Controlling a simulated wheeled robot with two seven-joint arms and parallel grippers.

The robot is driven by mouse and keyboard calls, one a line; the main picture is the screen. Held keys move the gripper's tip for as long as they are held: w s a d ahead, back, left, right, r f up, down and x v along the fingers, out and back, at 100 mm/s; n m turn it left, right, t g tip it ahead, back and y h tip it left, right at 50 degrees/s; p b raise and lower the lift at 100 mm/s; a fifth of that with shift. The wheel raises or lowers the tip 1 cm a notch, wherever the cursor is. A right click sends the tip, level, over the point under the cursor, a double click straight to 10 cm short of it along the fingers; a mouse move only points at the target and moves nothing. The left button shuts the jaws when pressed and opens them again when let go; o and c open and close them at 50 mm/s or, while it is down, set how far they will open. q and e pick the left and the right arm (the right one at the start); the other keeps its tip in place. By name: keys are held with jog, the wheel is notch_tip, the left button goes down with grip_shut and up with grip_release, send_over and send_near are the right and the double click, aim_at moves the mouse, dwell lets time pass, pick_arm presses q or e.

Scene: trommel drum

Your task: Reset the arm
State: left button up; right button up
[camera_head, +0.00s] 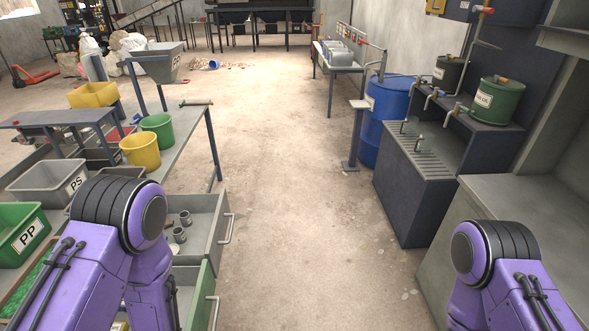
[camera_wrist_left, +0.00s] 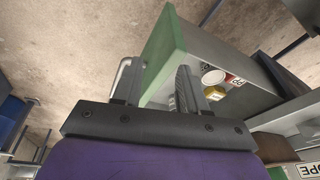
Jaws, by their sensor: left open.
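My left gripper (camera_wrist_left: 157,78) is open in the left wrist view, with a finger on each side of the edge of a green drawer front (camera_wrist_left: 164,52). Whether either finger touches the panel I cannot tell. A grey bar handle shows beside the left finger. In the head view my left arm (camera_head: 125,220) is bent over the left workbench, and its gripper is hidden below. The green drawer front (camera_head: 203,290) stands out under a grey drawer (camera_head: 205,222), which is also pulled out. My right arm (camera_head: 497,262) is at the lower right; its gripper is out of view.
The left bench holds a green PP bin (camera_head: 22,232), a grey PS bin (camera_head: 48,183), a yellow bucket (camera_head: 141,151) and a green bucket (camera_head: 158,130). A blue drum (camera_head: 388,110) and a dark cabinet (camera_head: 415,190) stand right. The middle floor is clear.

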pick_arm(q)
jog(key=s+a+n+y, duration=0.1)
jog(key=s+n, duration=0.1)
jog(key=s, duration=0.6)
notch_tip(320, 180, down, 15)
jog(key=t+b, duration=0.1)
jog(key=b, duration=1.3)
jog(key=shift+s+f+y+b, duration=0.15)
jog(key=shift+s+y+b, duration=0.15)
jog(key=shift+s+b, duration=0.1)
jog(key=shift+a, duration=0.1)
